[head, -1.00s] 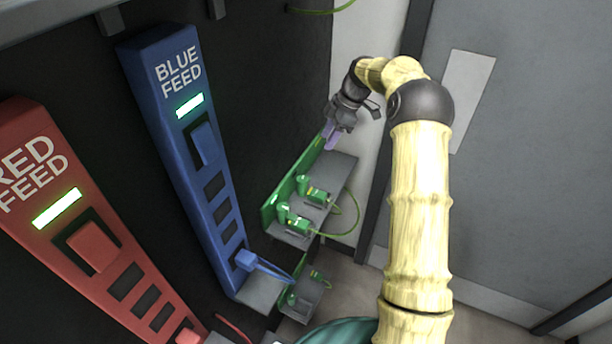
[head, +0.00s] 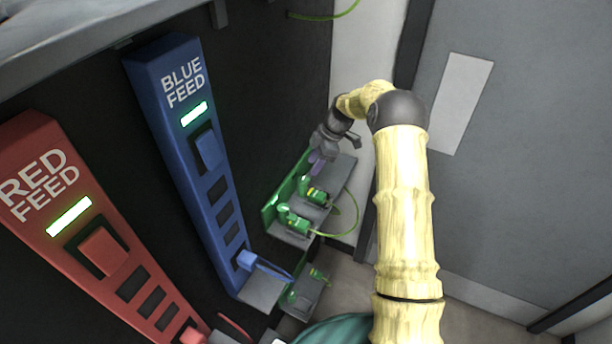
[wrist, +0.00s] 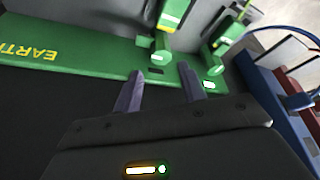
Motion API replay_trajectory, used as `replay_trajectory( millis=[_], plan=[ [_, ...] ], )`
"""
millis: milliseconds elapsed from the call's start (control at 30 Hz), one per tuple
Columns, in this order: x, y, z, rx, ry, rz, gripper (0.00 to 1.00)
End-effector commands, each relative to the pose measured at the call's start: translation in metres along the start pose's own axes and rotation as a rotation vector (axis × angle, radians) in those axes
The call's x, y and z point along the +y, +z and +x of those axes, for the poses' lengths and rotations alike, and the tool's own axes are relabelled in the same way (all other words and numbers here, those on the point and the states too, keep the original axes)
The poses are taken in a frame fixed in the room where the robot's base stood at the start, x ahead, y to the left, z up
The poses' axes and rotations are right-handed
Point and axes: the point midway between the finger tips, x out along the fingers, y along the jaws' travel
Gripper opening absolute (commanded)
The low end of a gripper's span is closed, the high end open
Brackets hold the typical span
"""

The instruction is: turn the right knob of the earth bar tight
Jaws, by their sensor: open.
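The green earth bar (head: 270,212) runs along the wall above a grey shelf. It fills the top left of the wrist view (wrist: 85,48), its yellow lettering upside down. Its right knob (wrist: 161,46) is the green one nearer the lettering; in the head view it is the upper knob (head: 303,181). The other knob (head: 283,208) shows to its right in the wrist view (wrist: 219,44). My gripper (head: 316,163) is open, with its two purple fingers (wrist: 160,72) pointing toward the right knob. The fingertips look short of it, with no contact visible.
Green clamp blocks (head: 318,195) with a yellow-green cable (head: 356,212) sit on the shelf (head: 343,172) in front of the knobs. The blue feed (head: 172,120) and red feed (head: 60,170) stand to the left. A lower shelf (head: 312,291) lies beneath.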

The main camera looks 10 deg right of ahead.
Motion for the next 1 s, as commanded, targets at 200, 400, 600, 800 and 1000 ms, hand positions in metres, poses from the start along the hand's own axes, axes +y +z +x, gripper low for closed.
replay_trajectory(
  millis=[200, 400, 600, 800, 1000],
  plan=[
    [-0.001, -0.001, 0.039, 0.0, -0.006, 0.001, 0.41],
    [-0.001, -0.001, 0.067, 0.001, -0.003, 0.002, 0.41],
    [0.0, 0.0, 0.076, 0.0, 0.0, 0.0, 0.41],
    [0.0, 0.0, 0.076, 0.0, 0.0, 0.0, 0.39],
    [0.0, 0.0, 0.076, 0.0, 0.0, 0.0, 0.09]
  ],
)
